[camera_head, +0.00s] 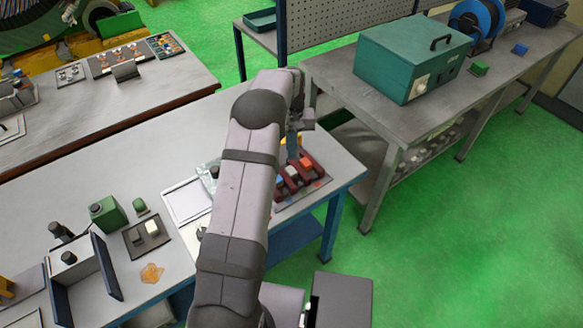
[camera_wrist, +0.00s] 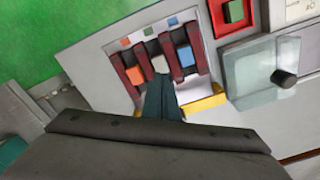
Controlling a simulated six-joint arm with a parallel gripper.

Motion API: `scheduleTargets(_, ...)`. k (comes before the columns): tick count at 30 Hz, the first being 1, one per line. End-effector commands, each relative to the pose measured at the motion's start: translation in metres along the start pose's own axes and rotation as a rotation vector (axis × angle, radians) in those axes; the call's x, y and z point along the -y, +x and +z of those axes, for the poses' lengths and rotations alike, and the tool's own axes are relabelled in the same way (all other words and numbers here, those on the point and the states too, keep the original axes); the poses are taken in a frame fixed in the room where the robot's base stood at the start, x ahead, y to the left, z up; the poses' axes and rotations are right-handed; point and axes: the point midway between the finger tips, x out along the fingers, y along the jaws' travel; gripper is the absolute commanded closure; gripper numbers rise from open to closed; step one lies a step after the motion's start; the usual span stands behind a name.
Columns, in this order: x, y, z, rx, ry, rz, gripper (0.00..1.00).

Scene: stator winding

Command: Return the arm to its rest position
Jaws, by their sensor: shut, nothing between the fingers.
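My arm reaches across the middle of the head view, over the light grey workbench (camera_head: 70,190). My gripper (camera_head: 293,146) is at its far end, pointing down near the bench's right end. In the wrist view, the dark fingers of my gripper (camera_wrist: 163,85) are together with nothing between them. They appear over or beside a dark red rack (camera_wrist: 196,48) holding orange, white and blue blocks. I cannot tell the height of the fingertips above it. The rack also shows in the head view (camera_head: 287,187), partly hidden by my arm.
A glass plate with a black knob (camera_wrist: 262,85) lies beside the rack. A yellow part (camera_wrist: 206,103) is near the fingers. A green box (camera_head: 104,212) and a dark-sided fixture (camera_head: 108,268) stand at left. A teal case (camera_head: 400,62) sits on another table. Green floor is open at right.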

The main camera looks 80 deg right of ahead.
Motion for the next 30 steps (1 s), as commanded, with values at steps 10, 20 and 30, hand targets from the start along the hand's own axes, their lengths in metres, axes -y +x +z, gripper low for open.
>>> scheduleTargets(10,0.000,-0.002,0.000,0.000,0.000,0.000,1.00)
scheduleTargets(20,0.033,-0.008,0.000,0.000,-0.051,0.000,1.00)
scheduleTargets(30,0.218,-0.039,0.055,-0.002,-0.361,0.000,1.00)
